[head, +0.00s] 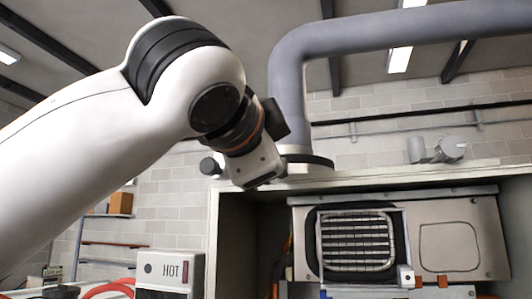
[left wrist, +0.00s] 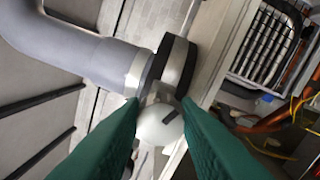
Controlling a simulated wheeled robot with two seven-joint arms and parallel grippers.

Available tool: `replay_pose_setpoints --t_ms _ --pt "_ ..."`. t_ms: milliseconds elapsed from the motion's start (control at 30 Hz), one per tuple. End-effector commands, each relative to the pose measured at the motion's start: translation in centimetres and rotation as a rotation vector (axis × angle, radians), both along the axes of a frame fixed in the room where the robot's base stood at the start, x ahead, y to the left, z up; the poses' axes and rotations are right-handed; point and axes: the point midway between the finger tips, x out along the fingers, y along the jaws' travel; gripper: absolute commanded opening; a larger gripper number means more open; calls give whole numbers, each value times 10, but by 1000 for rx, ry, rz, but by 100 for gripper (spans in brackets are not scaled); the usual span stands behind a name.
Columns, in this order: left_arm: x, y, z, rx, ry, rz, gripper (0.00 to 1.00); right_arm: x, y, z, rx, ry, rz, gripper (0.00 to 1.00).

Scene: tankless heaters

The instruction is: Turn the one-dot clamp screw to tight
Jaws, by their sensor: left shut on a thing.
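My left gripper (head: 258,180) is beside the dark clamp band (head: 308,160) at the foot of the grey pipe (head: 290,90), on top of the heater cabinet. In the left wrist view its green fingers (left wrist: 160,104) are shut on a pale round screw head (left wrist: 159,126) with a black bar mark. The screw sits next to the dark band (left wrist: 178,62) and a pale ring around the pipe (left wrist: 85,50). In the head view my gripper hides this screw. No dots are readable on it, and I cannot tell tight from loose. My right gripper is in neither view.
The cabinet's top edge (head: 390,175) runs just below the clamp. Inside the open cabinet is a gridded panel (head: 357,242). A grey cylindrical fitting (head: 440,150) stands farther right. A box marked HOT (head: 170,272) is at lower left.

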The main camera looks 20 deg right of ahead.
Motion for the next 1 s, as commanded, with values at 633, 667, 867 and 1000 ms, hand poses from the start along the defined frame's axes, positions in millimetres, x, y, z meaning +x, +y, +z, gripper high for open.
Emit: replay_pose_setpoints --t_ms 633,667,867,1000 --pt "0 0 0 1 -1 -1 50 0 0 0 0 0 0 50" --pt "0 0 0 1 -1 -1 50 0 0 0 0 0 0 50" --pt "-5 3 -2 0 -2 -1 50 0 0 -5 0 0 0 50" --pt "-23 15 -4 -1 -4 -2 50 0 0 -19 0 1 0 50"
